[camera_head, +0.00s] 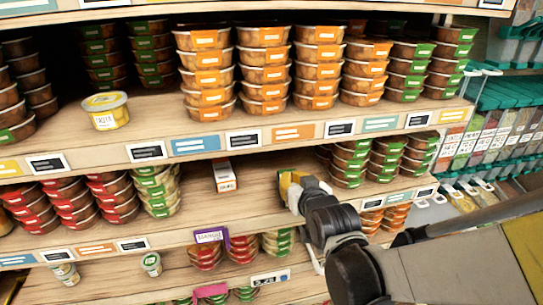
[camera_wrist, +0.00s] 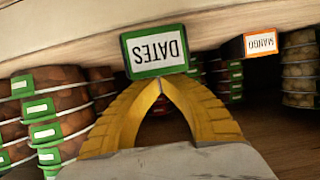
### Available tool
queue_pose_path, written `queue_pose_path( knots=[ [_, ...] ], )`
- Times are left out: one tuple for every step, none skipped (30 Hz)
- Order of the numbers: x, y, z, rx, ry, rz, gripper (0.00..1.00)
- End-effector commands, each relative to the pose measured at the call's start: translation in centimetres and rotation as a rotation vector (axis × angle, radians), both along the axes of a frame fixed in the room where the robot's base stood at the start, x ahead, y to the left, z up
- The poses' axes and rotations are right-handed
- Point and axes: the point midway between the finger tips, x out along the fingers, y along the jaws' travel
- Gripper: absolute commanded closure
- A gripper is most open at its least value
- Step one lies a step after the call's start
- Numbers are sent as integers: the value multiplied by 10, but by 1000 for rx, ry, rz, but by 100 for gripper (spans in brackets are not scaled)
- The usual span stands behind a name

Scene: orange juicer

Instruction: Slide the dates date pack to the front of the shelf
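The dates pack (camera_wrist: 156,52) is a small box with a white face, green edges and the word DATES, upside down in the wrist view. It lies just beyond my gripper's fingertips; I cannot tell whether they touch it. My gripper (camera_wrist: 158,84) has yellow fingers whose tips meet, with an empty gap behind them. In the head view my gripper (camera_head: 292,183) reaches into the middle shelf (camera_head: 258,198) from the right.
A white and orange mango pack (camera_head: 224,175) lies left of my gripper on the same shelf; it also shows in the wrist view (camera_wrist: 261,43). Green-labelled tub stacks (camera_head: 348,163) stand right of my gripper. The upper shelf edge (camera_head: 240,138) runs above. Bare shelf lies between the packs and left stacks.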

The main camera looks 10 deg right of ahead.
Motion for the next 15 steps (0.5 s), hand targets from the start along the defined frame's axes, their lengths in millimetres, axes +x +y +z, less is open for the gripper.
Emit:
queue_pose_path(
  knots=[
    [-5, 0, -8, 0, 22, 0, 100],
    [-5, 0, -8, 0, 22, 0, 100],
    [-5, 0, -7, 0, 22, 0, 100],
    [-5, 0, -6, 0, 22, 0, 100],
    [-5, 0, -3, 0, 22, 0, 100],
    [-5, 0, 1, 0, 22, 0, 100],
    [-5, 0, 4, 0, 23, 0, 100],
    [-5, 0, 6, 0, 23, 0, 100],
    [-4, 0, 8, 0, 22, 0, 100],
    [-4, 0, 8, 0, 22, 0, 100],
    [-3, 0, 8, 0, 21, 0, 100],
    [-2, 0, 7, 0, 20, 0, 100],
    [-1, 0, 7, 0, 20, 0, 100],
    [1, 0, 6, 0, 19, 0, 100],
    [2, 0, 7, 0, 18, 0, 100]
  ],
)
